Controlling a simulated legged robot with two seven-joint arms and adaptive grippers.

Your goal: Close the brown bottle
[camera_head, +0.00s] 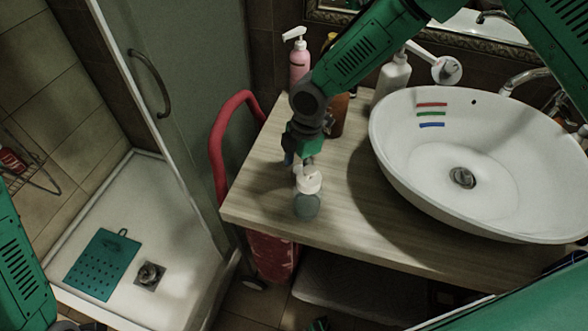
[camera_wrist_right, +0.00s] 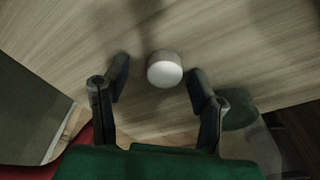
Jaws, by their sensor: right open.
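The brown bottle (camera_head: 338,116) stands on the wooden counter, behind my right forearm and wrist, which hide its top and much of its body. My right gripper (camera_head: 301,158) points down at the counter in front and to the left of it. In the right wrist view the gripper's two dark fingers (camera_wrist_right: 156,88) are open, apart on either side of a small round white cap (camera_wrist_right: 165,69). The cap appears to rest on the counter, with a gap to each finger. I cannot clearly make out the cap in the head view. My left gripper is out of view.
A grey-green bottle with a white top (camera_head: 307,203) stands near the counter's front edge, close to my right gripper. A pink pump bottle (camera_head: 299,66) and a white bottle (camera_head: 392,78) stand behind. A white basin (camera_head: 480,205) fills the right. A red curved handle (camera_head: 215,150) rises at the left.

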